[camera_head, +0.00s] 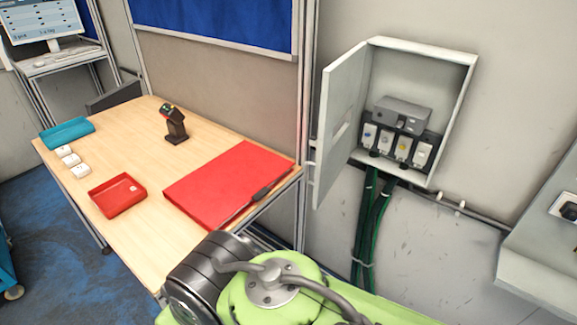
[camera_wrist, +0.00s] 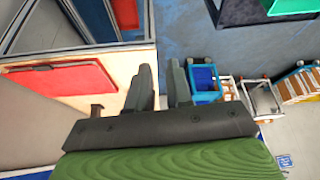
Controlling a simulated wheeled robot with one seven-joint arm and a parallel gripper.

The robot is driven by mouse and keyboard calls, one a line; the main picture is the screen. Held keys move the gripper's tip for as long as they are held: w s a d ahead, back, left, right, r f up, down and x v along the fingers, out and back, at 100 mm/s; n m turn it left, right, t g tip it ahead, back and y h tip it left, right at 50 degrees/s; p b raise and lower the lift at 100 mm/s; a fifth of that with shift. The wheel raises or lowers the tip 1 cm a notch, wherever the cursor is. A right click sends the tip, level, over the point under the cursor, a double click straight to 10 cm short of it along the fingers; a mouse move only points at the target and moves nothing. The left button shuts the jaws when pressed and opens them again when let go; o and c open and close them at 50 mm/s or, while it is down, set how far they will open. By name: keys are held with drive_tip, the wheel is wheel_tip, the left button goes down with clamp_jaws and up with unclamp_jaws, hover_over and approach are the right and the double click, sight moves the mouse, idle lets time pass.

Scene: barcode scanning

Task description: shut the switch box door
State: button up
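The grey switch box (camera_head: 465,95) is fixed to the wall at the right in the head view. Its door (camera_head: 337,150) stands open, hinged on the box's left side and swung out to the left. Inside, a grey unit (camera_head: 403,113) sits above a row of several switches (camera_head: 404,150). My gripper (camera_wrist: 161,82) shows in the wrist view, with two dark fingers apart and nothing between them. It is not visible in the head view, and neither the box nor the door shows in the wrist view, so the gripper is away from the door.
A wooden table (camera_head: 136,150) left of the box holds a red mat (camera_head: 225,182), a red tray (camera_head: 118,196), a scanner on a stand (camera_head: 175,128) and small white boxes (camera_head: 80,171). Green cables (camera_head: 372,225) hang below the box. A grey wall unit (camera_head: 540,255) is at far right.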

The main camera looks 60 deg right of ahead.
drive_tip(key=w+d+f+n+g+h+p, duration=0.1)
drive_tip(key=w+d+f+g+h+p, duration=0.2)
drive_tip(key=d, duration=0.5)
drive_tip(key=w+d+f+n+g+h+p, duration=0.1)
drive_tip(key=w+d+f+n+g+h, duration=0.25)
drive_tip(key=d, duration=0.55)
drive_tip(key=s+d+n+g+h+p, duration=0.1)
drive_tip(key=d+n+h, duration=0.4)
drive_tip(key=d, duration=0.9)
drive_tip(key=s+d+n+g+h+p, duration=0.1)
drive_tip(key=d+n+h+p, duration=0.3)
drive_tip(key=d, duration=1)
drive_tip(key=shift+s+f+n+h, duration=0.4)
drive_tip(key=shift+f+n+h, duration=0.05)
drive_tip(key=shift+n+h, duration=0.6)
clamp_jaws()
